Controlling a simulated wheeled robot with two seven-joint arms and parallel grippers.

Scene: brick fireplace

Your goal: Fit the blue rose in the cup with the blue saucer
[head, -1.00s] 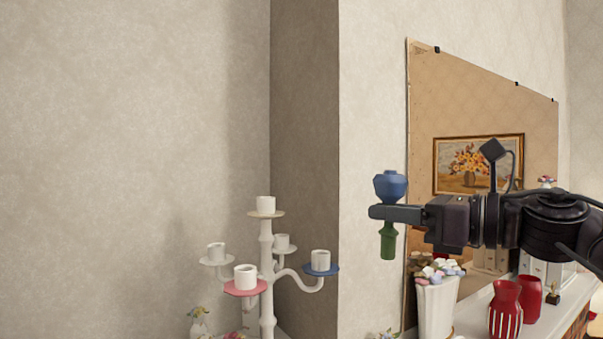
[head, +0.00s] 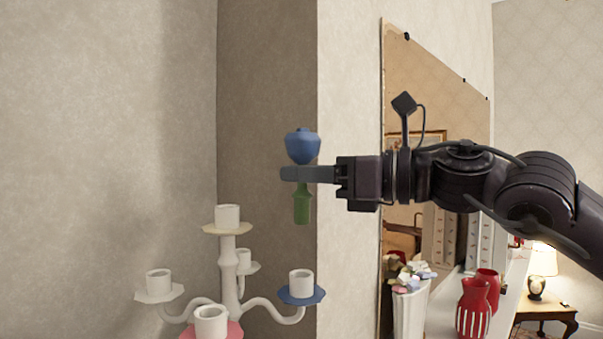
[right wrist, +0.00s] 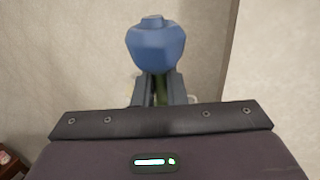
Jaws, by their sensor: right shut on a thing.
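The blue rose (head: 303,146) has a blue head and a green stem. My right gripper (head: 300,174) is shut on it and holds it upright; it also shows in the right wrist view (right wrist: 156,45). In the head view its stem end is above the cup with the blue saucer (head: 301,283), with a clear gap between them. That cup is white and sits on the blue saucer (head: 302,297) at the right arm of a white candelabra (head: 229,275). The cup looks empty from outside, but its inside is hardly visible. My left gripper is not in view.
Other white cups stand on a cream saucer (head: 227,228) at the top, a red saucer (head: 224,333) in front and a pale saucer at the left. A white vase with flowers (head: 409,300) and red vases (head: 474,308) stand to the right. A wall corner is behind.

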